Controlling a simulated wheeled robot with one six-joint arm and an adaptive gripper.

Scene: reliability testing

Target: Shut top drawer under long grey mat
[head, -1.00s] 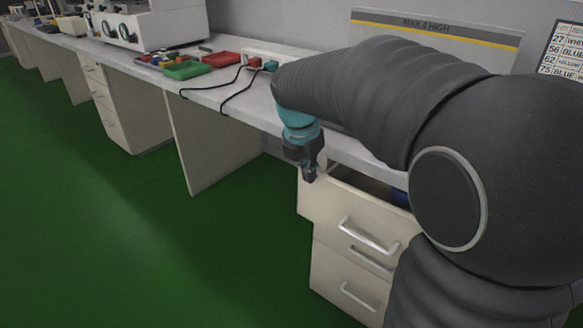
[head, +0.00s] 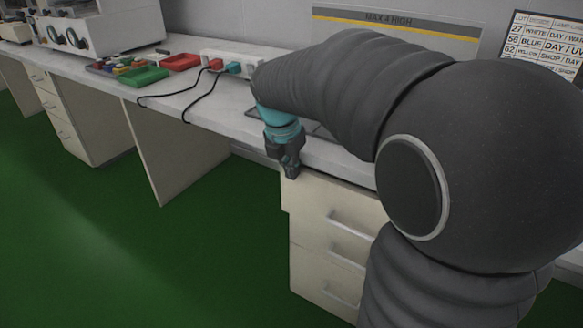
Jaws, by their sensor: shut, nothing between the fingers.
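The top drawer (head: 330,197) is a cream front with a silver bar handle (head: 350,221), in the cabinet under the bench. Its front sits close under the bench edge, and no opening into it shows. Its left edge stands slightly out past the drawer front below, so I cannot tell if it is fully flush. My gripper (head: 291,174) is shut and empty, pointing down at the drawer's top left corner; contact is unclear. A grey mat (head: 318,131) on the bench is mostly hidden behind my arm, which also covers the drawer's right end.
Lower drawers (head: 345,252) sit beneath the top one. The green floor left of the cabinet is clear.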

